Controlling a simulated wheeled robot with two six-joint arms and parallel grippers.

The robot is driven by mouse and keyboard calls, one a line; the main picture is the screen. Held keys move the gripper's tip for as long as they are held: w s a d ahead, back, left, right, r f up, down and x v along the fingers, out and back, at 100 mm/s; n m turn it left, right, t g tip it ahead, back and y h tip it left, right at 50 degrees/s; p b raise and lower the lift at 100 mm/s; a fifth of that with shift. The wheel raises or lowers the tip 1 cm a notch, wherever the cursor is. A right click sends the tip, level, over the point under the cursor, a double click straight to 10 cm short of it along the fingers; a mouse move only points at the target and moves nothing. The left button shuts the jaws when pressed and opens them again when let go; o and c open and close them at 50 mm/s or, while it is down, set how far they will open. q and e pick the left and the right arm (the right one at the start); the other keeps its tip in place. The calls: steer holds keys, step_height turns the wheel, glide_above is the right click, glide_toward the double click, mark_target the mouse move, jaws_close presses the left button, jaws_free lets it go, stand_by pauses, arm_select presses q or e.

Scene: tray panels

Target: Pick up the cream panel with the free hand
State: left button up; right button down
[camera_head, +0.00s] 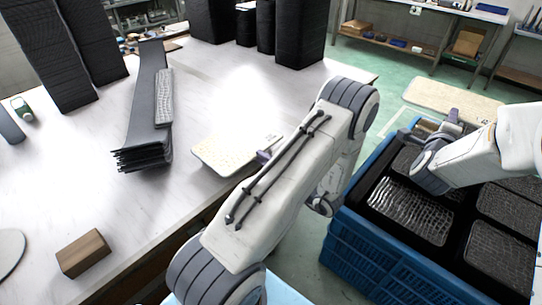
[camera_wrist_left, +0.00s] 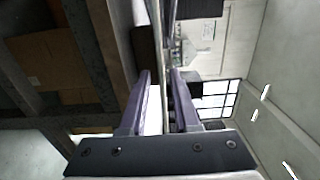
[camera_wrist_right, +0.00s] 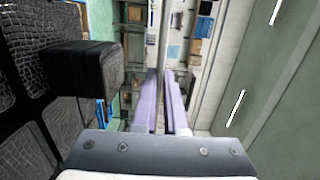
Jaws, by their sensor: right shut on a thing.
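A cream panel (camera_head: 222,156) lies on the white table near its front edge. My left gripper (camera_head: 268,152) is at the right edge of this panel. In the left wrist view its two fingers (camera_wrist_left: 160,98) stand apart, with a thin panel edge (camera_wrist_left: 171,45) seen edge-on between them; contact is not clear. A second cream panel (camera_head: 445,97) is held by my right gripper (camera_head: 447,122), above the far side of the blue crate. In the right wrist view this panel (camera_wrist_right: 162,40) shows edge-on between the closed fingers (camera_wrist_right: 163,95).
The blue crate (camera_head: 372,252) holds several dark textured panels (camera_head: 410,210). On the table are a stack of grey trays (camera_head: 145,105), a wooden block (camera_head: 83,253) and tall black stacks (camera_head: 300,35). Shelves (camera_head: 400,40) stand behind. The table's middle is clear.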

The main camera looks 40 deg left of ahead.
arm_select(q)
steer(key=shift+a, duration=1.15)
arm_select(e)
steer(key=shift+r, duration=0.55)
arm_select(q)
jaws_close()
steer(key=shift+r+p, duration=0.15)
steer(key=shift+p, duration=0.15)
arm_select(e)
steer(key=shift+r, duration=0.1)
